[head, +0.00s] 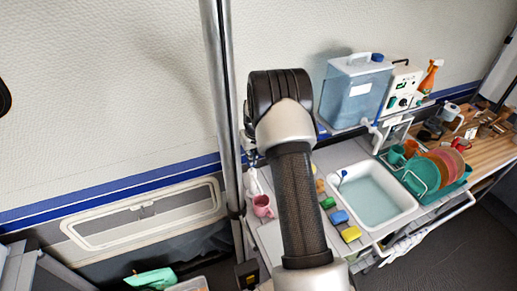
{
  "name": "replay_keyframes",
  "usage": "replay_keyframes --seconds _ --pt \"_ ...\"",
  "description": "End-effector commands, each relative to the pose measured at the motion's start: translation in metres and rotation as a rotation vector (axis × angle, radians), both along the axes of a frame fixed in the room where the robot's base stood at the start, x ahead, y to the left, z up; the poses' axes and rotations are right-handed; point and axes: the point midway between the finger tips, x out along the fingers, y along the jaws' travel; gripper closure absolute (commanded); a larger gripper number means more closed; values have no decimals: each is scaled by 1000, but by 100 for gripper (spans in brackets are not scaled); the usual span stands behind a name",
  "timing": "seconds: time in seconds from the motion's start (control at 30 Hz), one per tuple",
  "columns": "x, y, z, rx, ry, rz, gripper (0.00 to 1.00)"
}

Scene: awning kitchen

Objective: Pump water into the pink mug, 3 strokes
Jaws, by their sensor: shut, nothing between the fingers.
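The pink mug (262,207) stands on the left end of the grey counter, just left of my arm in the head view. A white upright object (252,183) stands right behind it; it may be the pump, but it is too small and partly covered to tell. My arm rises through the middle of the view and covers part of the counter.
A sink with water (372,200) lies right of my arm. Sponges (340,217) lie between. A blue water tank (354,92) stands on the shelf behind. A teal dish rack (418,183) holds plates at right. A metal pole (222,100) stands left of the mug.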

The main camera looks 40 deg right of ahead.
Motion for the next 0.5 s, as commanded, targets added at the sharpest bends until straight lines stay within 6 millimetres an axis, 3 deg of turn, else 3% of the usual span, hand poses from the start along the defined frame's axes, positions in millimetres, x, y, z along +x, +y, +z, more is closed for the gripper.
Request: replay_keyframes --seconds 0.5 --pt "0 0 -20 0 0 0 100"
